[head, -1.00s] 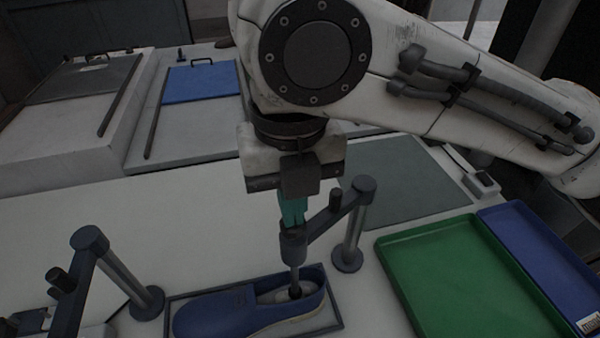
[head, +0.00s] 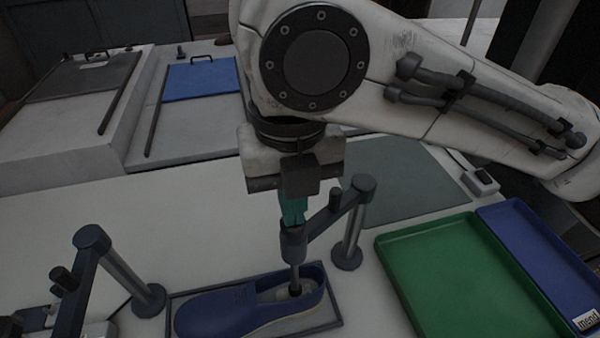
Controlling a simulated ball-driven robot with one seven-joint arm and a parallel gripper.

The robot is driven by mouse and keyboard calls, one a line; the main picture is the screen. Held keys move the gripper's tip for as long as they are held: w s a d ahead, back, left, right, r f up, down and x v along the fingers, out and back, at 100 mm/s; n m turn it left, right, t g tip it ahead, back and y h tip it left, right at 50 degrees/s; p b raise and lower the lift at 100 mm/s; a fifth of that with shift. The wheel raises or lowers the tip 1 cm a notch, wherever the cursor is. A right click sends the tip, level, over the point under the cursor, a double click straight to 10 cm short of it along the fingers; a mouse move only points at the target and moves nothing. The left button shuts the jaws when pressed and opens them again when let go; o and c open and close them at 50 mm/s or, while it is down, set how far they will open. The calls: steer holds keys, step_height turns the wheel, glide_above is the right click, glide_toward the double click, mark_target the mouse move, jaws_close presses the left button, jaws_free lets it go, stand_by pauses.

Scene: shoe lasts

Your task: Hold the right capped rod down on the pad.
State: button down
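The right capped rod (head: 293,250) stands upright at the end of a dark swing arm on the right post (head: 352,225). Its lower end reaches into the opening of a blue shoe (head: 215,312) and meets a pale pad (head: 278,296) inside it. My gripper (head: 292,226) is directly above the rod, with its teal fingers close together and their tips at the rod's cap. The fingers look shut, tips touching the top of the cap rather than around it. The exact contact is small and dark.
A left post with a similar swing arm (head: 92,240) stands at the lower left. The shoe sits in a dark-rimmed frame (head: 338,308). A green tray (head: 450,275) and a blue tray (head: 545,260) lie at right. The white table (head: 130,215) is clear behind the shoe.

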steer(key=shift+s+f, duration=0.1)
steer(key=shift+f, duration=0.1)
step_height(320, 180, up, 10)
steer(key=p, duration=0.9)
steer(key=shift+f, duration=0.15)
stand_by(0.4)
